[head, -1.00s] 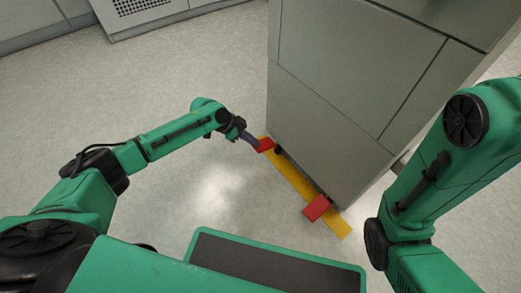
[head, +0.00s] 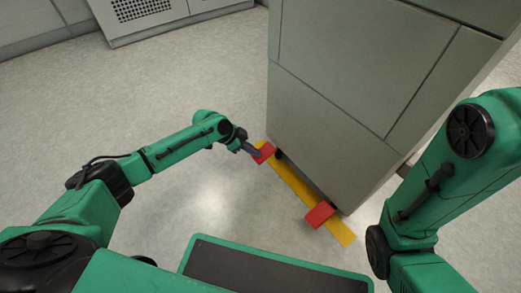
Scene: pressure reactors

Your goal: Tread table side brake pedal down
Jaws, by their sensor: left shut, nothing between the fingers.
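Two red brake pedals stick out at the foot of a grey cabinet (head: 330,110). The far red pedal (head: 266,152) is at the cabinet's left corner, and the near red pedal (head: 319,214) is toward its right end. My left gripper (head: 255,151) is shut and empty, with its tips at the far pedal, seemingly touching it or just above it. The view does not show clearly how far that pedal is pressed. My right gripper is out of view; only my right arm shows at the right.
A yellow strip (head: 295,184) lies on the floor along the cabinet's base, under the pedals. A light cabinet with a vent grille (head: 140,10) stands at the back left. The pale floor (head: 180,75) between is clear.

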